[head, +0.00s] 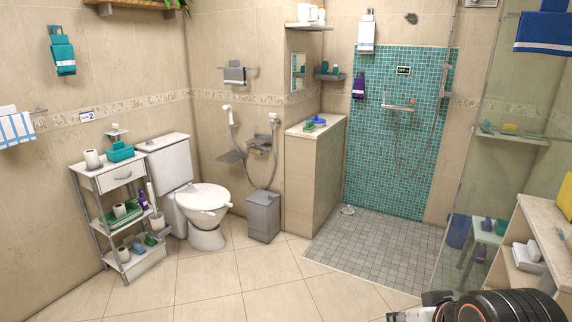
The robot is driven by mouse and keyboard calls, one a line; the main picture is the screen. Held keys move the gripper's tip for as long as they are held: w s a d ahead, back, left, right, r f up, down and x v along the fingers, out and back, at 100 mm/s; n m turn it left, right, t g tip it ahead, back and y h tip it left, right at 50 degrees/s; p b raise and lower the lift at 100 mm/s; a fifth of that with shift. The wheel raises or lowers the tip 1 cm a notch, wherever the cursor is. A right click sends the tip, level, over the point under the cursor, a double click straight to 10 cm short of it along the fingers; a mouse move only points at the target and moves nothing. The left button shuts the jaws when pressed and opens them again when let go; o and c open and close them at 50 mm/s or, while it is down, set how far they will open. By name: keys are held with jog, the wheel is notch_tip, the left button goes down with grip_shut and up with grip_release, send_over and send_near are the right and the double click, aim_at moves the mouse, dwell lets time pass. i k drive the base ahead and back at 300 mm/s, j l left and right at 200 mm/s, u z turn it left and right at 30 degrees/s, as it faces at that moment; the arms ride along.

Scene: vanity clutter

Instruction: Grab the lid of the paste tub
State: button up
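I cannot pick out the paste tub or its lid for certain at this distance. A small blue rounded item (319,121) lies on top of the tiled half wall, with a small green and purple item (309,125) beside it; they are too small to name. Part of my dark arm shows at the bottom right edge. A pale end piece, probably my gripper (398,316), is cut off by the lower edge, far in front of the half wall. Its fingers do not show clearly, and I see nothing held.
The half wall (329,160) stands between the grey bin (263,217) and the shower. A toilet (203,197) and a shelf cart (104,178) stand left. A cluttered shelf unit (541,222) is close at right. The middle floor (250,278) is clear.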

aim_at(316, 120)
jog(key=i+u, duration=0.2)
jog(key=i, duration=2.15)
